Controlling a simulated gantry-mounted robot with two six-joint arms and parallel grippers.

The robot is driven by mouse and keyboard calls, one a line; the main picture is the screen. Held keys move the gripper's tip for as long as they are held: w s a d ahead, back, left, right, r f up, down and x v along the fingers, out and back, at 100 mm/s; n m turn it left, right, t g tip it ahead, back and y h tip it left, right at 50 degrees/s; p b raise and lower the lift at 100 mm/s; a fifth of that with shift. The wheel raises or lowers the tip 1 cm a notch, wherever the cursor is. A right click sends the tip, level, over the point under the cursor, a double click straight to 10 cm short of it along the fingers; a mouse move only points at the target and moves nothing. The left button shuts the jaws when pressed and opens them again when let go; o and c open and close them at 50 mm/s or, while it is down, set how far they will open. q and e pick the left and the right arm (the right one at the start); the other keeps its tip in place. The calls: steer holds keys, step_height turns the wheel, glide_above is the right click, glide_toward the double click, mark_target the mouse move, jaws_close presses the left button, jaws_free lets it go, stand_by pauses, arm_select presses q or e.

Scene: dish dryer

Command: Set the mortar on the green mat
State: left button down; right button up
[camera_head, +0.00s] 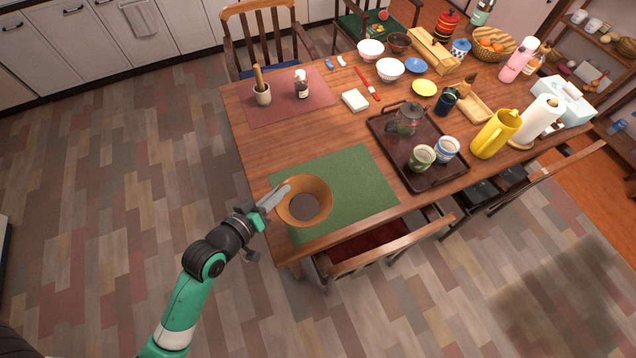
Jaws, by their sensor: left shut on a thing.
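The mortar (318,187), a wide brown bowl with a dark inside, is over the near-left part of the green mat (357,177). My left gripper (276,197) is shut on the left side of its rim. The mortar looks about upright, with its opening facing up. Its underside is hidden, so I cannot tell whether it touches the mat or hangs a little above it. The right and far parts of the green mat are bare. My right gripper is not in view.
A dark tray (385,148) with a teapot and two cups stands right of the green mat. A red-brown mat (286,112) behind holds a small pot with a wooden stick (263,95) and a bottle (301,84). A chair (385,250) stands at the near table edge.

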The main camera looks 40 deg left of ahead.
mark_target(294, 177)
arm_select(q)
steer(key=x, duration=0.2)
steer(key=b+x, duration=0.1)
steer(key=x, duration=0.2)
steer(key=b+x, duration=0.1)
steer(key=x, duration=0.1)
steer(key=shift+w+a+f, duration=0.2)
steer(key=shift+a+f, duration=0.2)
steer(key=w+f+b, duration=0.1)
steer(key=w+f, duration=0.1)
steer(key=w+a+f+b, duration=0.1)
steer(key=w+f+b, duration=0.1)
steer(key=f, duration=0.1)
steer(key=shift+w+a+f, duration=0.1)
steer(key=shift+w+a, duration=0.05)
steer(key=shift+w, duration=0.1)
steer(key=shift+w+f+b, duration=0.15)
steer(key=shift+f+b, duration=1.05)
steer(key=shift+f, duration=0.55)
steer(key=shift+a+f, duration=0.1)
steer(key=c, duration=0.9)
jaws_free()
steer(key=shift+c, duration=0.2)
